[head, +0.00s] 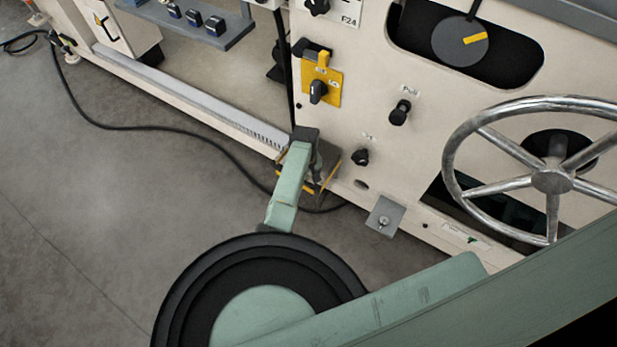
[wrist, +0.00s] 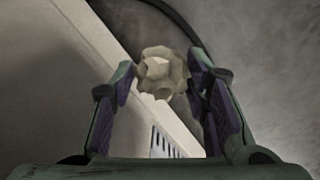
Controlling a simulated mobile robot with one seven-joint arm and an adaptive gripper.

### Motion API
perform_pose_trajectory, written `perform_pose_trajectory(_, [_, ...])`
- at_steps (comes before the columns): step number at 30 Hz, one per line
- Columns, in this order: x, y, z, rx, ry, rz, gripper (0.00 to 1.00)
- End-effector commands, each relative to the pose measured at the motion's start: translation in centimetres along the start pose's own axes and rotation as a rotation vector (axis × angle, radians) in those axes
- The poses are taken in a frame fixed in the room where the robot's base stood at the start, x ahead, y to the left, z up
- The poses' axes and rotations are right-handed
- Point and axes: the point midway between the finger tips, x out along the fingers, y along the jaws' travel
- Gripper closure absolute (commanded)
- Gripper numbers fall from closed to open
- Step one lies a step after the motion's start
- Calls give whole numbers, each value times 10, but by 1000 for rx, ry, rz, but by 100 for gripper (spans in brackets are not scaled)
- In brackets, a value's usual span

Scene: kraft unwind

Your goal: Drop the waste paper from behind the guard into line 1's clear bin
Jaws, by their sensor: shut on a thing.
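The waste paper, a crumpled tan ball (wrist: 163,66), sits between the fingertips of my gripper (wrist: 161,78) in the wrist view. My gripper is shut on it, with a dark purple-padded finger on either side. Below the ball, the wrist view shows a pale machine edge and the grey floor. In the head view my green arm reaches toward the foot of the machine; the fingers and the paper cannot be made out there. I cannot make out line 1's clear bin or tell which part is the guard.
The cream machine (head: 365,135) fills the upper right, with a metal handwheel (head: 552,180), a black pull knob (head: 399,112) and a yellow switch plate (head: 333,88) standing out. A black cable (head: 175,131) crosses the floor. The concrete floor at left is otherwise open.

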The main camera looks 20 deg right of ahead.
Motion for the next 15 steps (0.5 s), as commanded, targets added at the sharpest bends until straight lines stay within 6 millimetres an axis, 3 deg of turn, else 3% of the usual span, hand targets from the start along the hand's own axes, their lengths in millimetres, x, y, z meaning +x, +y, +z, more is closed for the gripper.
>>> perform_pose_trajectory(12, [11,0,0,-1,0,0,69])
perform_pose_trajectory(13, [11,0,0,-1,0,0,57])
perform_pose_trajectory(15, [11,0,0,-1,0,0,53])
